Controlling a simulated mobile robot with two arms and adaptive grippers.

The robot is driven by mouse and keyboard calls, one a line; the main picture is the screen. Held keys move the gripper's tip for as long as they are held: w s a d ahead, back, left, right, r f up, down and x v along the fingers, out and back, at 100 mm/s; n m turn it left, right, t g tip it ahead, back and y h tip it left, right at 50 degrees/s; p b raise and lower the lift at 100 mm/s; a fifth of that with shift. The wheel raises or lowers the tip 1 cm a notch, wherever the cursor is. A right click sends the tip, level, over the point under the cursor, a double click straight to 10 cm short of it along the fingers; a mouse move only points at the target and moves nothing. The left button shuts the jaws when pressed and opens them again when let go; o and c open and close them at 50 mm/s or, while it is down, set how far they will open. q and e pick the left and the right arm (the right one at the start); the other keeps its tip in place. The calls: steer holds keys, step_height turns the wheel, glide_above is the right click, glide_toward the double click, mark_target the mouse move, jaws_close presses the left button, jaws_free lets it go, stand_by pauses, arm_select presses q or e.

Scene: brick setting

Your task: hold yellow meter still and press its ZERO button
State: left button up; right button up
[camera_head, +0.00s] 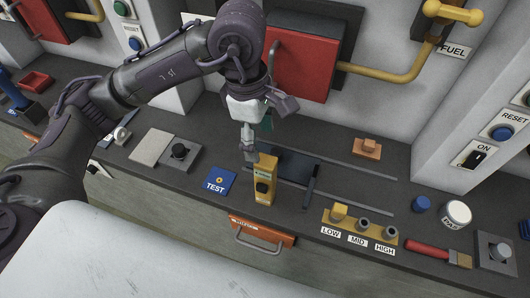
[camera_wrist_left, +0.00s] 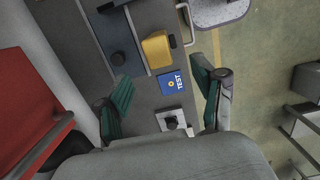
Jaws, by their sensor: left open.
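The yellow meter (camera_head: 265,182) stands upright on the dark counter near its front edge, with a dark round part on its front face. Its ZERO button is too small to tell. The meter also shows in the left wrist view (camera_wrist_left: 157,50), beyond the gap between the fingers. My left gripper (camera_head: 258,138) hangs above and just behind the meter in the head view, pointing down. In the left wrist view my left gripper (camera_wrist_left: 163,88) has its two green-padded fingers wide apart with nothing between them. My right gripper is in neither view.
A blue TEST plate (camera_head: 219,181) lies left of the meter. A dark tray (camera_head: 287,163) and an upright black piece (camera_head: 310,186) are to its right. The yellow LOW-MID-HIGH block (camera_head: 360,228) and a red-handled brush (camera_head: 440,254) lie further right. An orange drawer front (camera_head: 262,233) is below.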

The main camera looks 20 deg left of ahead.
mark_target(264, 160)
arm_select(q)
steer(key=f, duration=0.3)
steer(key=shift+w+d+f+p, duration=0.1)
steer(key=shift+d+f+p, duration=0.1)
steer(key=shift+f+p, duration=0.15)
steer(key=f, duration=0.1)
steer(key=f+p, duration=0.1)
steer(key=f, duration=0.3)
steer(key=shift+d+f, duration=0.1)
steer(key=shift+d, duration=0.25)
steer(key=shift+f, duration=0.3)
steer(key=shift+w+f, duration=0.1)
steer(key=shift+f, duration=0.1)
jaws_close()
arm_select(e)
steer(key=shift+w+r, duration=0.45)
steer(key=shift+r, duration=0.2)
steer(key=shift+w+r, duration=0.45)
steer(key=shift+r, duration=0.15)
arm_select(q)
steer(key=shift+f, duration=0.1)
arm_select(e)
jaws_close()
